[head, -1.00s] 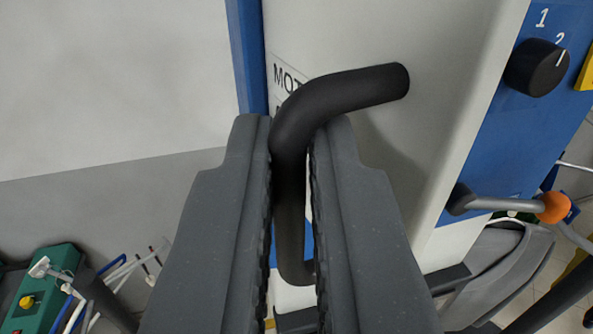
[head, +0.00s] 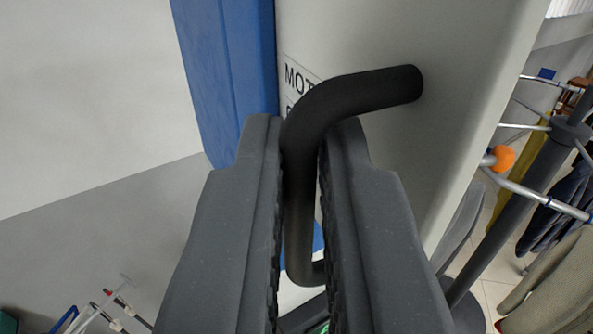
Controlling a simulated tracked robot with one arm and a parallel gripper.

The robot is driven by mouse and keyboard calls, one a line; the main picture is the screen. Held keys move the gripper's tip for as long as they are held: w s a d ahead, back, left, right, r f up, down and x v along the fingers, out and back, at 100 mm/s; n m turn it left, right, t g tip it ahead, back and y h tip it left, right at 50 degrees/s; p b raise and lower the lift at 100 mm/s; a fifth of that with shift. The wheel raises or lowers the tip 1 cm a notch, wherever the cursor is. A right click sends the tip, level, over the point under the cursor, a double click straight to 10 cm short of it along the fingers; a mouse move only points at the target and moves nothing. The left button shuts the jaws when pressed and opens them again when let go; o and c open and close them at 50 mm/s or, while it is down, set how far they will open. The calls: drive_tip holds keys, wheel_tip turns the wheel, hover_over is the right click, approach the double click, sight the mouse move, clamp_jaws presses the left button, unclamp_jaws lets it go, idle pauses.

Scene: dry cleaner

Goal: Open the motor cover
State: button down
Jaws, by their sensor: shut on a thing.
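The motor cover (head: 440,35) is a pale panel with a partly hidden label that starts "MOT". A black bent bar handle (head: 375,88) stands out from it. My gripper (head: 303,128) is shut around the upright part of the handle, with one dark grey finger on each side. The fingers hide much of the lower cover and part of the label. A blue machine part (head: 228,70) shows left of the cover. Whether a gap lies between the cover and the machine cannot be told.
Right of the cover stands a clothes rack with a dark post (head: 530,185), metal bars, an orange ball (head: 502,158) and hanging garments (head: 560,280). A pale wall (head: 90,90) fills the left. Coloured hangers or tools (head: 105,310) show at lower left.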

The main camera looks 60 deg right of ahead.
drive_tip(key=shift+w+d+f+g, duration=0.1)
drive_tip(key=shift+w+f+g, duration=0.05)
drive_tip(key=shift+f+g, duration=0.15)
drive_tip(key=c, duration=1.9)
unclamp_jaws()
drive_tip(key=o, duration=0.4)
drive_tip(key=shift+w+d, duration=0.15)
drive_tip(key=shift+w, duration=0.05)
drive_tip(key=shift+c, duration=0.2)
drive_tip(key=shift+r, duration=0.1)
drive_tip(key=shift+s+a+r, duration=0.1)
drive_tip(key=shift+s+a, duration=0.15)
